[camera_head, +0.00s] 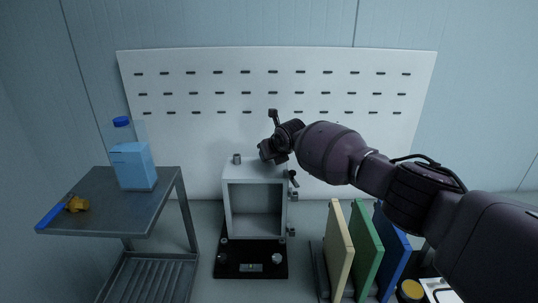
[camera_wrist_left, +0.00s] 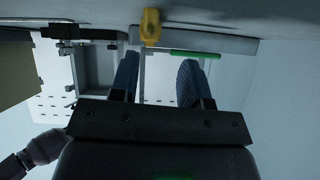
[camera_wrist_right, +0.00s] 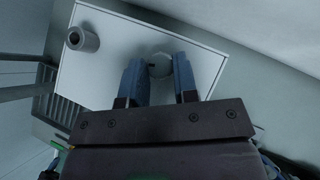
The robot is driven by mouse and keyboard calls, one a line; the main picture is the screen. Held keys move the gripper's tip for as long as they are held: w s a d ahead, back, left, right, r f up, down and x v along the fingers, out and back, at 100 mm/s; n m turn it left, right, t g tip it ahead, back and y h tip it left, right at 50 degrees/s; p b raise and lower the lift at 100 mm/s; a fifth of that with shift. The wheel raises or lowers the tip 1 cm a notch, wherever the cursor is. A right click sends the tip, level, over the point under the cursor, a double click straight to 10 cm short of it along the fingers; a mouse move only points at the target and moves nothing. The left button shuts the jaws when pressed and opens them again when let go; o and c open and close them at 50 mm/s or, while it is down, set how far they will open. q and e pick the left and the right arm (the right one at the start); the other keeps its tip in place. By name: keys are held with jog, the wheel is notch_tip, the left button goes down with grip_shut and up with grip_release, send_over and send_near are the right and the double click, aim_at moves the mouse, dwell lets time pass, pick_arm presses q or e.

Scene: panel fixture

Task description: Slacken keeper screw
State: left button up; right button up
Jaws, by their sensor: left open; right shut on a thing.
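A grey open-fronted box fixture (camera_head: 226,200) stands on a black base (camera_head: 226,262) before the pegboard. A short grey round post (camera_head: 237,159) stands on its top; it also shows in the right wrist view (camera_wrist_right: 82,39). My right gripper (camera_head: 266,155) is over the top's right part. In the right wrist view its fingers (camera_wrist_right: 158,78) are shut on a pale round fitting (camera_wrist_right: 160,65), partly hidden by them. I cannot tell whether this is the keeper screw. My left gripper (camera_wrist_left: 157,75) is open and empty, outside the head view.
A metal side table (camera_head: 95,187) at left holds a blue-capped bottle (camera_head: 135,165) and a yellow piece (camera_head: 76,204) beside a blue bar. Cream (camera_head: 339,250), green (camera_head: 365,245) and blue (camera_head: 393,255) panels stand front right. Small dark fittings (camera_head: 292,195) project from the box's right side.

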jog(key=shift+f, duration=0.1)
jog(key=o, duration=0.9)
jog(key=shift+b+v, duration=0.45)
jog(key=shift+v, duration=5.05)
jog(key=shift+a, duration=0.1)
